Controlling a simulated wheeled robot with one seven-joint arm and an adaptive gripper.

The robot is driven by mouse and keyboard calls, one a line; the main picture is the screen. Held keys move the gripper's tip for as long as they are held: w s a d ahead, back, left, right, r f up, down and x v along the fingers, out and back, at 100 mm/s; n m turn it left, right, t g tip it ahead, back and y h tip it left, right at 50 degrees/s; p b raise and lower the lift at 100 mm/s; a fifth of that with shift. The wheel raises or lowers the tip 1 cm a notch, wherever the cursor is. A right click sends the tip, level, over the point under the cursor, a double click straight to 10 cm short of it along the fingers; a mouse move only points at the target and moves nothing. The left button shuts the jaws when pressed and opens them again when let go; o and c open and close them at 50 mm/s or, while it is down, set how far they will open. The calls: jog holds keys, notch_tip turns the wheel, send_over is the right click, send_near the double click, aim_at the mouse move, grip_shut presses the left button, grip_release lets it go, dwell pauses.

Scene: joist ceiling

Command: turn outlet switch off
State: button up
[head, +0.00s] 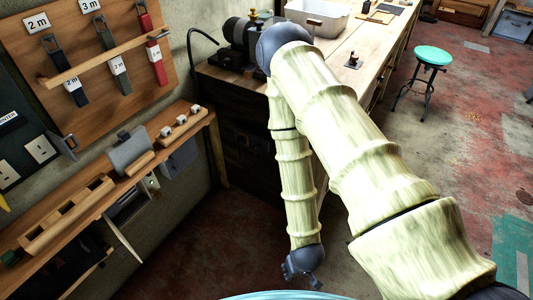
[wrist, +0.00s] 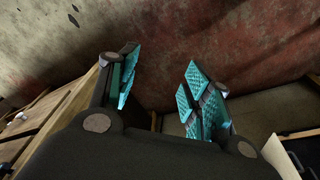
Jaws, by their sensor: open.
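Two white wall plates, one nearer the shelf's hook (head: 40,149) and one at the left edge (head: 8,175), sit on a dark panel on the left wall. They look like outlets or switches; their position, on or off, is too small to tell. My gripper (head: 302,280) hangs low over the floor at the bottom middle of the head view, well right of the panel and apart from it. In the wrist view my gripper (wrist: 162,70) shows two teal-padded fingers spread apart with nothing between them. No wall plate shows clearly in the wrist view.
A wooden wall shelf (head: 60,218) with wooden holders runs below the panel. A pegboard (head: 88,60) with labelled straps hangs above. A workbench (head: 350,75) stands behind my arm. A teal stool (head: 432,56) is at the right. Open red-grey floor (head: 455,130) lies on the right.

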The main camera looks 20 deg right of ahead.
jog(key=w+f+m+t+h+b, duration=0.15)
jog(key=w+f+b, duration=0.25)
jog(key=w, duration=0.4)
jog(key=w+f+t+b, duration=0.3)
jog(key=w+b, duration=0.1)
jog(key=w, duration=0.5)
jog(key=m+t+h+b, duration=0.5)
jog(key=m+h+b, duration=0.65)
jog(key=b, duration=1.65)
send_near(257, 148)
jog(key=shift+g+h, duration=0.25)
jog(key=shift+h, duration=0.15)
jog(key=b+x, duration=0.1)
jog(key=x, duration=0.8)
jog(key=shift+w+a+f+b, duration=0.15)
jog(key=shift+w+f+b, duration=0.1)
jog(key=shift+b, duration=0.15)
jog(key=shift+c, duration=0.2)
jog(key=c, duration=1)
